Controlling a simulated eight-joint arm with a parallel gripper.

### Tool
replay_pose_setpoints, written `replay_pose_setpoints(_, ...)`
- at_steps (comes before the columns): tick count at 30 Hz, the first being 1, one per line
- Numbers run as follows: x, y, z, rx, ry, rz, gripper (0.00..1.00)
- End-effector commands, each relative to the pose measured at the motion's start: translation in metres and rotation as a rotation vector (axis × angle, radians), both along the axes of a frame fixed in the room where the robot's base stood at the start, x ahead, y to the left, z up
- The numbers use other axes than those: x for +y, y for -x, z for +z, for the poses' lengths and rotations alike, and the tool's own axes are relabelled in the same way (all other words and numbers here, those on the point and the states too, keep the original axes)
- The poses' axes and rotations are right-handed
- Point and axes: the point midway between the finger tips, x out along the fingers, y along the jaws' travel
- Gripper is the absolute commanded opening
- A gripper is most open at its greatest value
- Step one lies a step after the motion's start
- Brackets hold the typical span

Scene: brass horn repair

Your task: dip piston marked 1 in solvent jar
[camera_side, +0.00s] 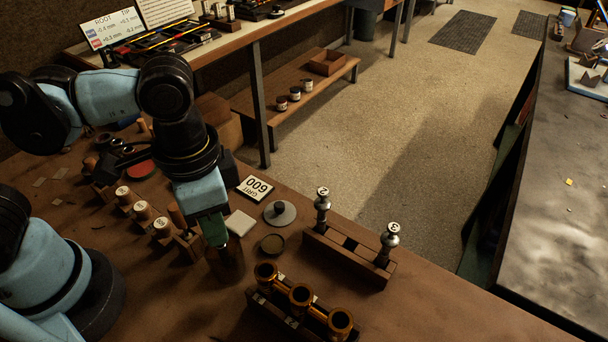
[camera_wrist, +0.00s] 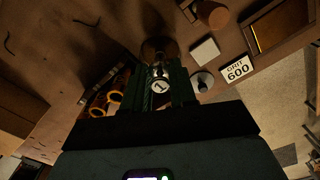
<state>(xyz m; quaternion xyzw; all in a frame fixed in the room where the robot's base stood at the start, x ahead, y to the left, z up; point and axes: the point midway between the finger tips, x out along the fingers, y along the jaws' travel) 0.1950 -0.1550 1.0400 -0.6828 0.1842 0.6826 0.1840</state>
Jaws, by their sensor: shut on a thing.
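My gripper (camera_side: 214,232) has green fingers and is shut on the piston marked 1 (camera_wrist: 160,87), whose numbered top shows between the fingers in the wrist view. The brown glass solvent jar (camera_side: 228,265) stands directly under the fingertips in the side view; it also shows beyond the piston in the wrist view (camera_wrist: 158,48). The piston's lower end is hidden, and I cannot tell how far it is inside the jar. Two other silver pistons (camera_side: 322,205) (camera_side: 389,240) stand upright in a wooden rack (camera_side: 345,262) with an empty slot between them.
Brass valve casings (camera_side: 300,297) stand close right of the jar. A round dish (camera_side: 272,243), a grey disc with a knob (camera_side: 280,213), a pale block (camera_side: 240,223) and a "GRIT 600" card (camera_side: 256,188) lie nearby. Numbered corks (camera_side: 142,210) stand left. The bench's front right is clear.

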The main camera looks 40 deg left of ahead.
Motion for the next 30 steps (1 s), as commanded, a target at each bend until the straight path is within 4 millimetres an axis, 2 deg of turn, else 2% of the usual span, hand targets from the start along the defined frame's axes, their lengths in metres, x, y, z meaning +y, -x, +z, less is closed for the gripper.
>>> replay_pose_setpoints(16,0.0,0.0,0.001,0.0,0.0,0.0,0.0)
replay_pose_setpoints(30,0.0,0.0,0.026,0.0,0.0,0.0,0.0)
